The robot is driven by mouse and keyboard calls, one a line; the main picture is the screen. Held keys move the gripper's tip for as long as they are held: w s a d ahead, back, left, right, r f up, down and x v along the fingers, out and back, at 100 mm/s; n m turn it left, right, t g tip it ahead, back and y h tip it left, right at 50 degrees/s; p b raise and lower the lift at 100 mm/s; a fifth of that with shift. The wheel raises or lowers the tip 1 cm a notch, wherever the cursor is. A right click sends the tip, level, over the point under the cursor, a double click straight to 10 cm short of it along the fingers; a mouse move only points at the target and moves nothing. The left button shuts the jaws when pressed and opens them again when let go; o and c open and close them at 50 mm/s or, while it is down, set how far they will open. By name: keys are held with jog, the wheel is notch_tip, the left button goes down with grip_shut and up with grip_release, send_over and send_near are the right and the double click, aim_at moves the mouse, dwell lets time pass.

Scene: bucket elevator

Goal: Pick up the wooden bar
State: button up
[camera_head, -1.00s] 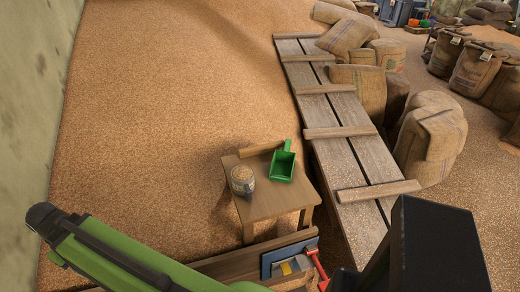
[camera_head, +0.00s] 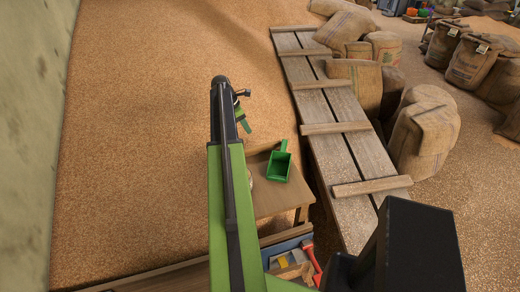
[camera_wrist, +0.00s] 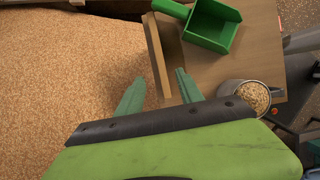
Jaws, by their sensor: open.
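The wooden bar (camera_wrist: 156,55) stands along the edge of a small wooden table in the wrist view, close to the green scoop. In the head view a short part of the bar (camera_head: 262,147) shows at the table's far edge, beside my arm. My gripper (camera_wrist: 159,77) is open and empty. In the wrist view its two green fingertips appear on either side of the bar's near end; I cannot tell whether they touch it. In the head view my gripper (camera_head: 242,116) is above the grain, past the table's far edge.
The green scoop (camera_head: 277,166) lies on the table (camera_head: 285,200). A mug of grain (camera_wrist: 250,97) stands on the table, mostly hidden by my arm in the head view. A blue tool box (camera_head: 287,250) sits in front. A plank ramp (camera_head: 345,150) and sacks (camera_head: 425,135) are right.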

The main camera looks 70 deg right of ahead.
jog(key=b, duration=1.1)
send_near(259, 146)
jog(key=x, duration=0.5)
jog(key=shift+w+a+f, duration=0.1)
jog(key=shift+a+f, duration=0.15)
jog(key=shift+f, duration=0.05)
jog(key=shift+d+f, duration=0.1)
jog(key=shift+f, duration=0.05)
jog(key=b+x, duration=0.4)
jog(key=x, duration=0.1)
jog(key=shift+d+b, duration=0.15)
jog(key=shift+b, duration=0.15)
jog(key=shift+s, duration=0.2)
jog(key=shift+c, duration=0.3)
grip_shut()
